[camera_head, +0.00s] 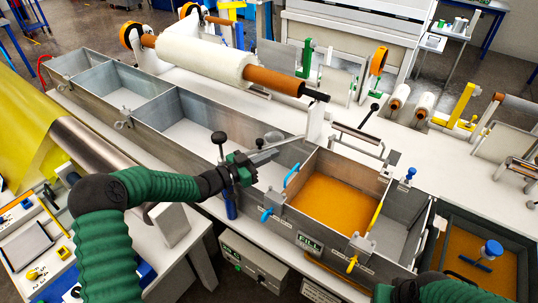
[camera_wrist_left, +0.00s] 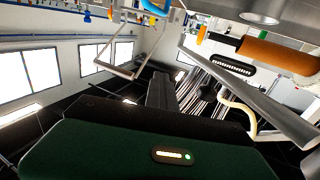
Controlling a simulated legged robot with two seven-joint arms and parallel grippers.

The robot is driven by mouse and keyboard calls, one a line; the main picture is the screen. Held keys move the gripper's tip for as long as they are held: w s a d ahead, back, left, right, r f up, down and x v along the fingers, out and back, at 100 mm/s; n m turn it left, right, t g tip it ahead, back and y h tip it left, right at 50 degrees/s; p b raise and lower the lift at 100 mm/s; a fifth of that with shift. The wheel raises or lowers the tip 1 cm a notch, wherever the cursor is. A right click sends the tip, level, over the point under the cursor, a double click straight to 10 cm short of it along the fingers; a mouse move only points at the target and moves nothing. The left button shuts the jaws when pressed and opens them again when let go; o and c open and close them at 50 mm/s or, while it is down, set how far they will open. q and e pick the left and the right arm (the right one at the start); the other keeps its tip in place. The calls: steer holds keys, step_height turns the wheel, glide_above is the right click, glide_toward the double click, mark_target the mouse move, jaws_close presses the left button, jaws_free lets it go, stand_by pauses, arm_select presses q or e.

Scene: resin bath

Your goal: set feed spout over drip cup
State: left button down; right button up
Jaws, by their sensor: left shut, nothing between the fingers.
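My left gripper (camera_head: 246,162) is shut and empty, over the near wall of the long grey trough in the head view. Its dark fingers (camera_wrist_left: 161,92) point away from the camera in the left wrist view. A thin grey metal arm (camera_head: 277,150), possibly the feed spout, reaches right from beside the gripper toward the amber bath; I cannot tell whether they touch. A small grey round piece (camera_head: 273,137) sits by it; I cannot tell whether it is the drip cup.
The amber resin bath (camera_head: 338,199) has a blue handle (camera_head: 291,176), a blue valve (camera_head: 266,215) and a yellow handle (camera_head: 375,214) at its edges. A white roll (camera_head: 205,57) lies behind the trough. Another amber tank (camera_head: 466,252) stands right.

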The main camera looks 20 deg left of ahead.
arm_select(q)
steer(key=c, duration=2.2)
jaws_free()
steer(key=shift+d, duration=0.25)
steer(key=c, duration=2)
jaws_free()
steer(key=shift+d, duration=0.15)
steer(key=o, duration=0.8)
steer(key=shift+a, duration=0.3)
steer(key=shift+c, duration=0.2)
steer(key=shift+o, duration=0.2)
steer(key=shift+a, duration=0.35)
steer(key=b+v, duration=0.3)
steer(key=v, duration=1.3)
steer(key=shift+s+a, duration=0.25)
steer(key=shift+a, duration=0.05)
arm_select(e)
steer(key=f, duration=0.3)
steer(key=shift+d+f, duration=0.2)
